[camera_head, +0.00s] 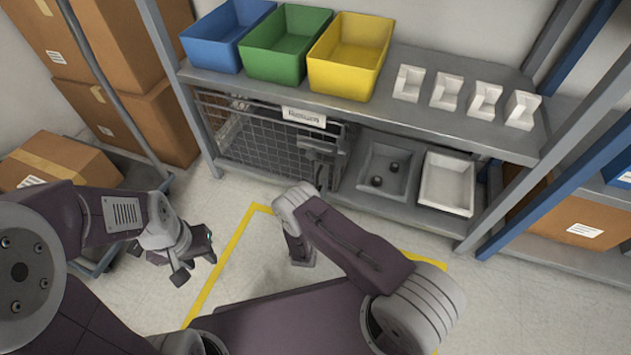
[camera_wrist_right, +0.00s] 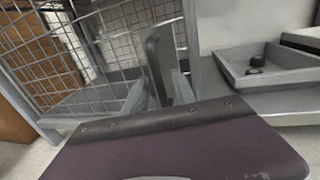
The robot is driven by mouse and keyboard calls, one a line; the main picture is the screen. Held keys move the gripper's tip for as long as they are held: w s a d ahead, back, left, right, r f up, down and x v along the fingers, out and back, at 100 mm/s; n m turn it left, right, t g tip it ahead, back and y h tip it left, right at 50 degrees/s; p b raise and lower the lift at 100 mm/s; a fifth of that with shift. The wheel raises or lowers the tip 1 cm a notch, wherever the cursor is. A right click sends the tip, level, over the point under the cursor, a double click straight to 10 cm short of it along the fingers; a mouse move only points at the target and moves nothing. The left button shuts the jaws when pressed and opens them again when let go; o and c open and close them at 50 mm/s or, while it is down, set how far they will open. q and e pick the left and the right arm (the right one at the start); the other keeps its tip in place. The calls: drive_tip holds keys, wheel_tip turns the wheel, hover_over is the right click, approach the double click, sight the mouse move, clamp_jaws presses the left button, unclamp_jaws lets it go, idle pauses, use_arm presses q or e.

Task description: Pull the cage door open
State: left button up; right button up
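The cage door (camera_head: 265,145) is a dark wire-mesh panel under the shelf, with a white label (camera_head: 303,117) at its top. Grey upright parts (camera_head: 324,160) stand at its right edge. My right arm reaches toward that edge, and its gripper is not clearly visible from the head. In the right wrist view, mesh (camera_wrist_right: 40,55) fills the left. A dark upright bar (camera_wrist_right: 158,65) stands between light-grey pieces at my right gripper (camera_wrist_right: 160,90); whether it is gripped is unclear. How far the door stands open is also unclear. My left gripper (camera_head: 197,262) is open and empty, above the floor.
Blue (camera_head: 225,35), green (camera_head: 285,42) and yellow (camera_head: 350,55) bins and several white holders stand on the shelf. A grey tray (camera_head: 388,170) and a white tray (camera_head: 446,184) sit right of the cage. A cart with boxes (camera_head: 60,160) is at left. Floor before the cage is clear.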

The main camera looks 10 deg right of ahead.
clamp_jaws()
idle(1.4)
